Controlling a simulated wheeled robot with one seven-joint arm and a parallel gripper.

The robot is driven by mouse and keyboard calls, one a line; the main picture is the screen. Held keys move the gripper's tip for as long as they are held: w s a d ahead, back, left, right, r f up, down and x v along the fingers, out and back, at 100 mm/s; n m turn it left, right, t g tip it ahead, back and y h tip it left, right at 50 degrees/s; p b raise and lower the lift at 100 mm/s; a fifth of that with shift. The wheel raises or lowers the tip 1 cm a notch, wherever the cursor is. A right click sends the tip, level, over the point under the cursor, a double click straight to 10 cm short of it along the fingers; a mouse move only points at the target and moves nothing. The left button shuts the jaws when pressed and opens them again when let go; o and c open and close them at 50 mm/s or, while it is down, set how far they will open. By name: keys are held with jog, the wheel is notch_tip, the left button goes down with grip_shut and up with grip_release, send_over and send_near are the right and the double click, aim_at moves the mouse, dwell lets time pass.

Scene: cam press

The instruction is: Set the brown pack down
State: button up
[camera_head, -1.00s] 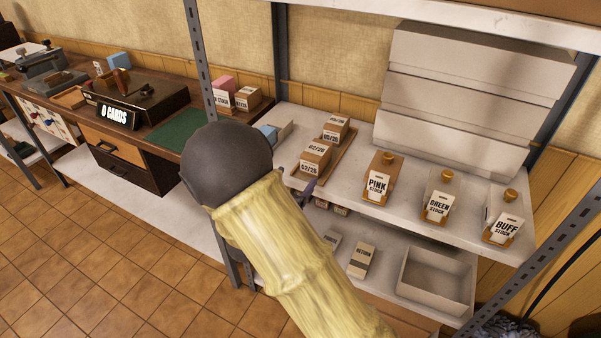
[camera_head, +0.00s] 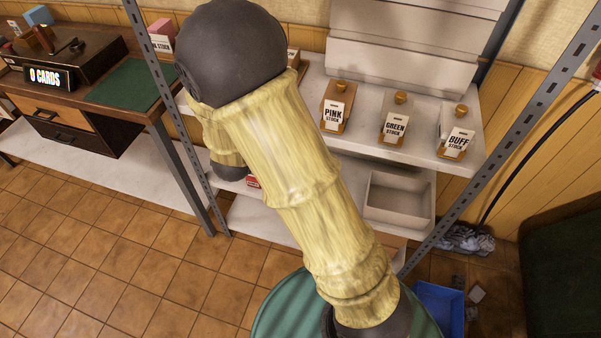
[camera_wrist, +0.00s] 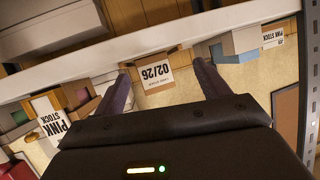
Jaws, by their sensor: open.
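In the wrist view a brown pack (camera_wrist: 156,80) with a white label reading 02/26 shows between the ends of my gripper's (camera_wrist: 160,70) two dark fingers. The fingers are apart, one at each side of the pack; I cannot tell whether either touches it. A pale shelf edge (camera_wrist: 225,22) crosses just above the pack in that view. What the pack rests on is hard to make out. In the head view my arm hides the gripper and the pack.
The pink stock (camera_head: 333,115), green stock (camera_head: 394,127) and buff stock (camera_head: 457,142) holders stand on the upper shelf. An empty grey bin (camera_head: 399,220) is on the lower shelf. Metal rack posts (camera_head: 165,95) stand at both sides. A green mat (camera_head: 122,84) lies on the desk.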

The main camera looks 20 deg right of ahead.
jog(key=s+d+n+g+y, duration=0.2)
jog(key=s+g, duration=0.3)
jog(key=s, duration=0.5)
jog(key=s+d+n+g+y, duration=0.3)
jog(key=s+d+g, duration=0.1)
jog(key=s, duration=0.7)
jog(key=shift+d+g, duration=0.35)
jog(key=shift+g, duration=0.05)
jog(key=shift+f, duration=0.1)
jog(key=w+p+v, duration=0.3)
jog(key=p+v, duration=1.1)
jog(key=shift+r, duration=0.4)
